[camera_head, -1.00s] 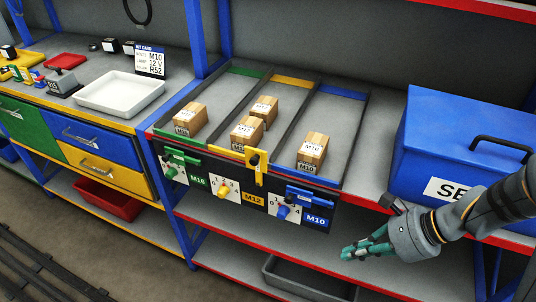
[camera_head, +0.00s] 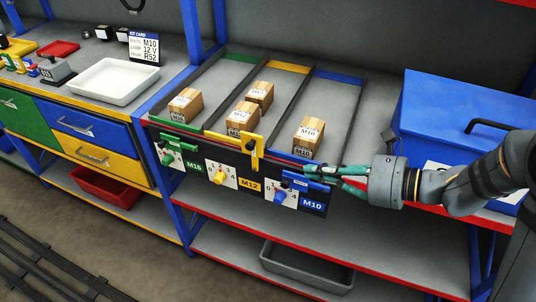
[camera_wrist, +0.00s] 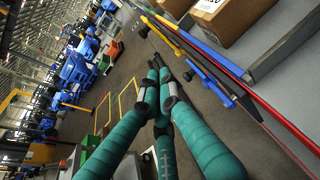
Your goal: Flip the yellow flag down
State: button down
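The yellow flag (camera_head: 254,148) stands upright on the front of the middle bin lane, beside the yellow M12 label (camera_head: 250,185). Its bar rises above the front rail. In the wrist view a yellow piece of this fixture (camera_wrist: 164,31) shows at the top. My gripper (camera_head: 311,178) is in front of the blue M10 fixture, to the right of and lower than the yellow flag, apart from it. In the wrist view its green fingers (camera_wrist: 159,70) converge with their tips together and nothing visible between them.
The blue flag (camera_head: 306,181) lies level close to my fingertips; it also shows in the wrist view (camera_wrist: 212,87). Cartons (camera_head: 309,134) stand in the lanes. A blue box (camera_head: 455,135) stands at right.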

jog(key=r+p+x, duration=0.2)
jog(key=x, duration=1)
jog(key=shift+w+a+r, duration=0.25)
jog(key=shift+w+r, duration=0.05)
jog(key=shift+r+p, duration=0.15)
jog(key=shift+p, duration=0.4)
jog(key=shift+w+a+r+h+p, duration=0.15)
jog(key=shift+a+h+p, duration=0.15)
jog(key=shift+p, duration=0.5)
